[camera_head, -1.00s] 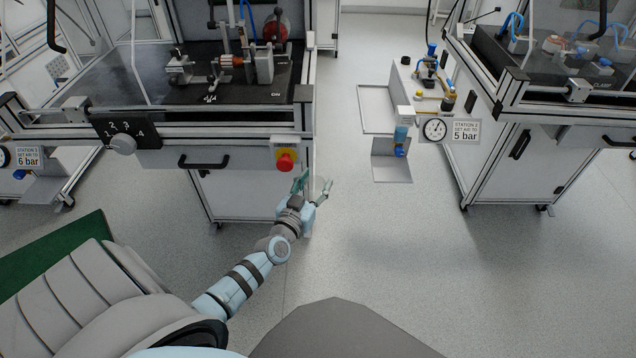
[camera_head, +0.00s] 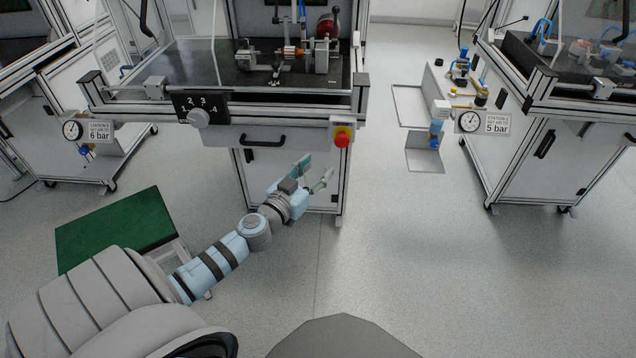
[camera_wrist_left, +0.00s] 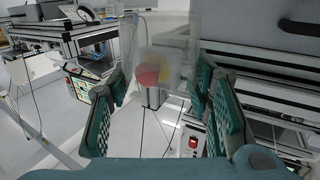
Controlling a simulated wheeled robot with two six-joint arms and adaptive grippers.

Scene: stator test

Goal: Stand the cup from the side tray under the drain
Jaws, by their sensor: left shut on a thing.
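My left gripper (camera_head: 318,175) is in front of the near station's cabinet, below the red stop button. In the left wrist view its green fingers are shut on a clear cup (camera_wrist_left: 160,40); the station's red button shows through its wall. In the head view the cup is too faint to make out. At the station with the 5 bar sign, a filter bowl with a blue drain (camera_head: 434,142) hangs over a small grey shelf (camera_head: 424,166), right of and farther than the gripper. No cup shows on that shelf. My right gripper is not in view.
The near station has a red stop button (camera_head: 342,138) and a black drawer handle (camera_head: 262,140) facing me. A gauge (camera_head: 469,121) sits beside the drain. A green-topped stand (camera_head: 115,230) is at the left. Open floor lies between the stations.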

